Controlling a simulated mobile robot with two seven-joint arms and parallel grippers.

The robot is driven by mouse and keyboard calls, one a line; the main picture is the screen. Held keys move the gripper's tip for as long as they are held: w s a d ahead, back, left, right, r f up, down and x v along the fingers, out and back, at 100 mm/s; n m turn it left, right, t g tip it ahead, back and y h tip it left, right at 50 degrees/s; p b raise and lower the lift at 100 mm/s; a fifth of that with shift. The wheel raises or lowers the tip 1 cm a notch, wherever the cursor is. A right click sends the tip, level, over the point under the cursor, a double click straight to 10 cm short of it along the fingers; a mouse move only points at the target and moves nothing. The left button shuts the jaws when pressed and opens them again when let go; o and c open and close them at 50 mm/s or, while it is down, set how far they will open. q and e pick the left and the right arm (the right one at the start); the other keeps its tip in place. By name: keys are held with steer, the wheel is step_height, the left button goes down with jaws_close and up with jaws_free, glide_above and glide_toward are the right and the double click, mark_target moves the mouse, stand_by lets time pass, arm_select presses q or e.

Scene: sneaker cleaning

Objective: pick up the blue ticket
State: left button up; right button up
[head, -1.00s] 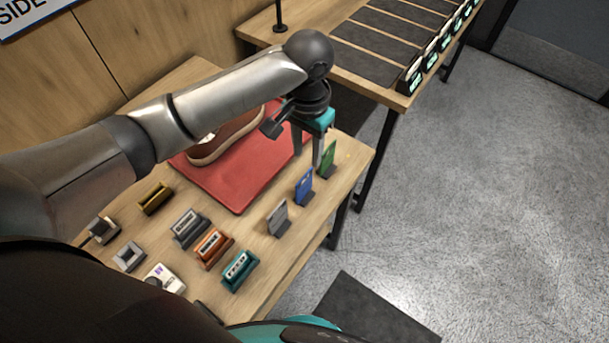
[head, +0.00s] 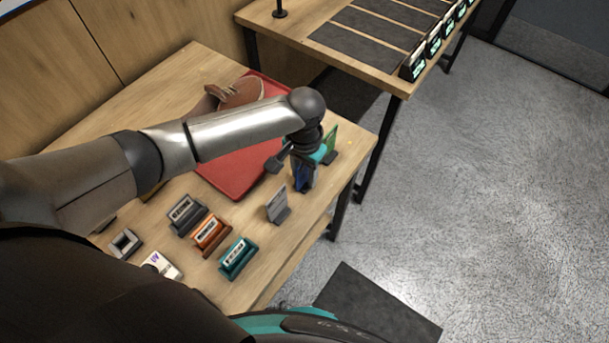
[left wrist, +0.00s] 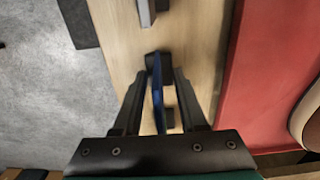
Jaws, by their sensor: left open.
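The blue ticket (head: 300,178) stands upright in a small dark holder near the right edge of the wooden table, partly hidden by my left gripper in the head view. My left gripper (head: 303,184) is right over it, pointing down. In the left wrist view the blue ticket (left wrist: 157,95) shows edge-on between the two open fingers of my left gripper (left wrist: 160,82). There is a gap on each side of the ticket. My right gripper is not in view.
A grey ticket (head: 278,203) and a green ticket (head: 331,144) stand on either side in holders. A red mat (head: 238,170) with a brown sneaker (head: 240,93) lies behind. Teal (head: 238,258), orange (head: 211,233) and grey (head: 186,213) blocks stand to the left.

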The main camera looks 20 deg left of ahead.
arm_select(q)
jaws_close()
stand_by(0.3)
stand_by(0.3)
